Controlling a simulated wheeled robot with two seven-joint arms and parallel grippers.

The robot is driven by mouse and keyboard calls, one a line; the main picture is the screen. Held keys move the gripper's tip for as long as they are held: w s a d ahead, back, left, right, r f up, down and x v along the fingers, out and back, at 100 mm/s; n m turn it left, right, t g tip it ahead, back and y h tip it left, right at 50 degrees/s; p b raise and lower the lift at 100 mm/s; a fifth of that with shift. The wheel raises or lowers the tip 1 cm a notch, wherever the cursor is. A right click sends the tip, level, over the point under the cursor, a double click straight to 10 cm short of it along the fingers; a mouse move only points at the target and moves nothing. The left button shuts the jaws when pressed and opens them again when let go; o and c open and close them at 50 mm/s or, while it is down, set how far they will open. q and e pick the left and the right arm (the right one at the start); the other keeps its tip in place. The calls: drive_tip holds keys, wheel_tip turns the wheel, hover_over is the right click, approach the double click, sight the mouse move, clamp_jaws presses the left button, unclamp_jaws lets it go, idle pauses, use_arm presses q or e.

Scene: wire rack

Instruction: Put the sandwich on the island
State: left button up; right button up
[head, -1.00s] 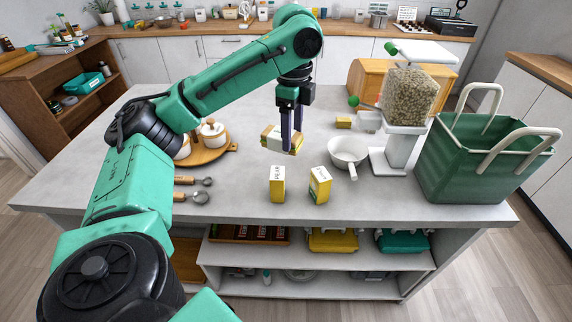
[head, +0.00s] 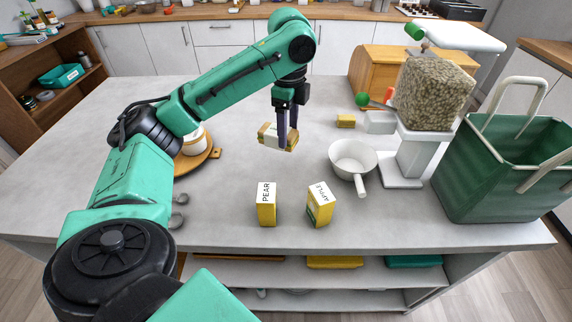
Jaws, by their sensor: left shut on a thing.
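The sandwich (head: 268,131), with a pale wrapper and yellowish edges, is in the head view near the middle of the grey island top (head: 235,190). My left gripper (head: 287,138) points down from above and is shut on it. The fingers hide part of the sandwich's right side. The sandwich is over the island top, behind the pear and apple boxes. I cannot tell whether it touches the surface or hangs just above it. My right gripper is not in view.
The pear box (head: 266,205) and apple box (head: 320,206) stand in front. A white pan (head: 352,157), a dispenser with grain (head: 433,92) and a green basket (head: 490,172) are to the right. A round wooden board (head: 200,160) is left. The centre-left top is clear.

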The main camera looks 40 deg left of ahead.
use_arm(q)
wheel_tip(320, 180, down, 12)
drive_tip(key=shift+w+a+f+p, duration=0.1)
drive_tip(key=shift+p, duration=0.4)
drive_tip(key=shift+w, duration=0.1)
drive_tip(key=o, duration=1.5)
drive_tip(key=shift+c, duration=0.2)
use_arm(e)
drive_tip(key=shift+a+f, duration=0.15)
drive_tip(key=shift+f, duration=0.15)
use_arm(q)
wheel_tip(320, 180, up, 11)
drive_tip(key=shift+r, duration=0.6)
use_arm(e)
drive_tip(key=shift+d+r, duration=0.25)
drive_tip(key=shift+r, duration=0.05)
use_arm(q)
drive_tip(key=shift+p, duration=0.35)
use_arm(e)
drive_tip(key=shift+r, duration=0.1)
